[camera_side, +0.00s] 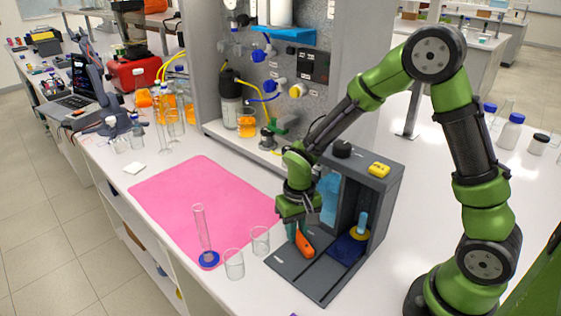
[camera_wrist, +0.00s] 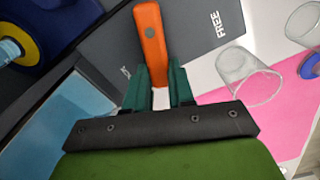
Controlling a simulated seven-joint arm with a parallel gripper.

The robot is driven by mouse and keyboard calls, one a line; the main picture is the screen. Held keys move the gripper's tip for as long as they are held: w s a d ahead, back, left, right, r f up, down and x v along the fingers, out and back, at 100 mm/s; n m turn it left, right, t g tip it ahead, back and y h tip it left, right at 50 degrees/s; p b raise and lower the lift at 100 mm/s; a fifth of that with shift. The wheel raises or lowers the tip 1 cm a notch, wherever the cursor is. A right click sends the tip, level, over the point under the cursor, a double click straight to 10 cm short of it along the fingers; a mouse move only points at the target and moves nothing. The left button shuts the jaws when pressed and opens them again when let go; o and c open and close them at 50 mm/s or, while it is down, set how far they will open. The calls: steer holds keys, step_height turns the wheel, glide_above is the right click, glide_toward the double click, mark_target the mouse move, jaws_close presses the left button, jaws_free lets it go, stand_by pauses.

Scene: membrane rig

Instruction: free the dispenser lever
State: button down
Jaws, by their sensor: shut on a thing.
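The dispenser is a dark grey open-fronted housing (camera_side: 386,205) on a flat base plate (camera_side: 300,279), at the right of the bench in the side view. Its orange lever (camera_side: 304,244) stands at the left part of the base. In the wrist view the lever (camera_wrist: 151,40) points away from the hand, beside the word FREE (camera_wrist: 217,24) printed on the grey plate. Another label is mostly hidden by a finger. My gripper (camera_side: 296,226) is shut on the lever; in the wrist view its green fingers (camera_wrist: 157,88) lie on either side of it. The lever's pivot is hidden.
Inside the housing are a blue panel (camera_side: 328,196) and a yellow-ringed blue piece (camera_side: 360,230). Two glass beakers (camera_side: 234,264) (camera_side: 260,240) and a cylinder (camera_side: 201,230) stand close left. The pink mat (camera_side: 190,195) is otherwise mostly clear. A grey rig panel (camera_side: 345,60) rises behind.

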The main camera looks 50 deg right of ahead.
mark_target(287, 250)
steer(key=a+n, duration=0.1)
steer(key=n, duration=0.1)
steer(key=a+n, duration=0.1)
steer(key=n, duration=0.2)
steer(key=shift+w+a, duration=0.1)
steer(key=shift+w, duration=0.1)
steer(key=shift+s+a+n, duration=0.1)
steer(key=shift+a+n, duration=0.2)
steer(key=shift+n, duration=0.55)
steer(key=shift+s+a+n, duration=0.1)
steer(key=shift+a+n, duration=0.2)
steer(key=shift+n, duration=0.5)
steer(key=shift+s+a+n, duration=0.1)
steer(key=shift+a+n, duration=0.2)
steer(key=shift+n, duration=0.55)
steer(key=c, duration=1)
jaws_free()
steer(key=shift+o, duration=0.2)
step_height(287, 250, up, 17)
